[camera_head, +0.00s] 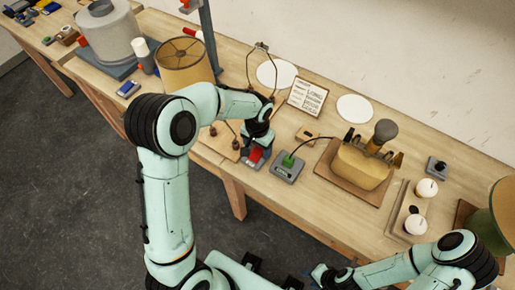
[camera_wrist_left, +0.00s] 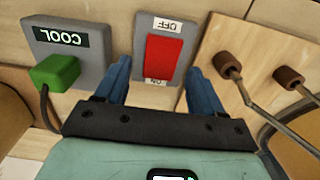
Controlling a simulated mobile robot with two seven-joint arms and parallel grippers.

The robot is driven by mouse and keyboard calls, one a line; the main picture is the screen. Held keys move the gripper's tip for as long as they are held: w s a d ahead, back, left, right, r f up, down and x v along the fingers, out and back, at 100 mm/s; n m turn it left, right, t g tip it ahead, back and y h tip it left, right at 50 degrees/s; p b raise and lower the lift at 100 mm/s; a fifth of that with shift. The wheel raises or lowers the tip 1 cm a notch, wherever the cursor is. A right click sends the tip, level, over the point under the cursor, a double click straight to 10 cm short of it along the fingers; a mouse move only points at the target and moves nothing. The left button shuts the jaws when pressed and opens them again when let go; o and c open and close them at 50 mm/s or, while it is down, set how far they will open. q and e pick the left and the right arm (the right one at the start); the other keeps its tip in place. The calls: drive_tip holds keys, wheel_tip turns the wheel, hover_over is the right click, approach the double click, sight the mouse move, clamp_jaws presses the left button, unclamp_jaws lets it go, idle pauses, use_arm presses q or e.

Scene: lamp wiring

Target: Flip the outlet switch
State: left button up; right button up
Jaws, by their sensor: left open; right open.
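In the head view the red rocker (camera_head: 255,155) shows beside my left gripper (camera_head: 259,146). In the left wrist view my left gripper (camera_wrist_left: 158,85) is open, its two blue fingers on either side of the switch plate's lower part. I cannot tell whether they touch the plate. Nothing is held between them. My right gripper (camera_head: 325,276) is low in the head view, away from the switch, its fingertips hard to make out.
A grey box marked COOL (camera_wrist_left: 68,40) with a green plug (camera_wrist_left: 55,72) sits left of the switch in the left wrist view. A wooden board (camera_wrist_left: 235,35) with brown-capped rods stands to the right. A lamp shade (camera_head: 185,67) stands behind my left arm.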

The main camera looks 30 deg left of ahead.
use_arm(q)
drive_tip(key=shift+f, duration=0.65)
